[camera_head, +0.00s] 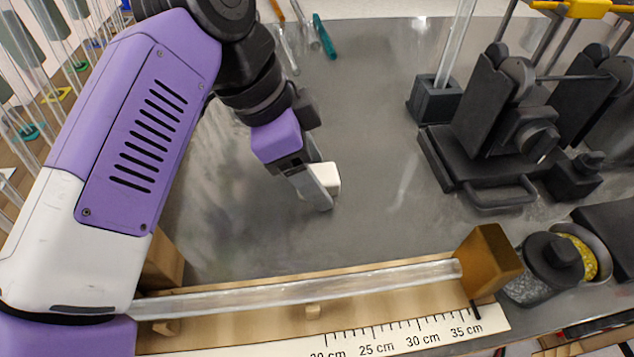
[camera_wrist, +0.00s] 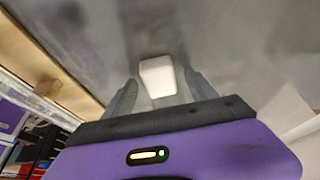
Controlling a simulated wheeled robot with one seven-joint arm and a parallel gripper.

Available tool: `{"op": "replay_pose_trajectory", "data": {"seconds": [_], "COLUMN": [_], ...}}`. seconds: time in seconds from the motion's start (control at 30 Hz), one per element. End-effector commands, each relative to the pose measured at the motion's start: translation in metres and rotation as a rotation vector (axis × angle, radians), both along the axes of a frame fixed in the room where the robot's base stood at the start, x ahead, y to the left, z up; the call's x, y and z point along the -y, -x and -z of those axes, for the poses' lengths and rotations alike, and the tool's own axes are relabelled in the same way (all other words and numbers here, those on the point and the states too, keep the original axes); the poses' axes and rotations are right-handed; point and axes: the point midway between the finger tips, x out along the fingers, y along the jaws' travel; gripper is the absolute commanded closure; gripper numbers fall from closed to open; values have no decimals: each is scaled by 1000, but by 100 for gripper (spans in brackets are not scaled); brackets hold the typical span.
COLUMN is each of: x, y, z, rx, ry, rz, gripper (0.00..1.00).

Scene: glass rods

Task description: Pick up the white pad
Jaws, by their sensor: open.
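The white pad (camera_head: 327,177) is a small block on the grey metal bench top, partly hidden behind a finger of my gripper in the head view. In the wrist view the white pad (camera_wrist: 158,76) shows between and just beyond the two grey fingers. My gripper (camera_head: 318,187) points down at the pad. It also shows in the wrist view (camera_wrist: 160,95), open, with a gap between each finger and the pad. Whether the fingertips reach down beside the pad or hang above it, I cannot tell.
A glass rod (camera_head: 300,293) lies along a wooden holder with a centimetre scale (camera_head: 400,335) at the front. A black clamp device (camera_head: 500,130) and a rod in a black block (camera_head: 435,100) stand to the right. Pen-like tools (camera_head: 324,36) lie at the back. The bench around the pad is clear.

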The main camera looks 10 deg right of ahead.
Motion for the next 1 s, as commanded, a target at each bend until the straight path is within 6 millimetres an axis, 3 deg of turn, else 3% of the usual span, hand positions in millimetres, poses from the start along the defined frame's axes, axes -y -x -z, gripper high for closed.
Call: {"op": "replay_pose_trajectory", "data": {"seconds": [0.13,0.43,0.73,1.0], "x": [0,0,-1,-1], "y": [0,0,0,0], "z": [-1,-1,-7,-51], "rx": [0,0,0,0], "ry": [-1,-1,-2,-3], "rz": [0,0,0,0], "gripper": [38,96,98,98]}}
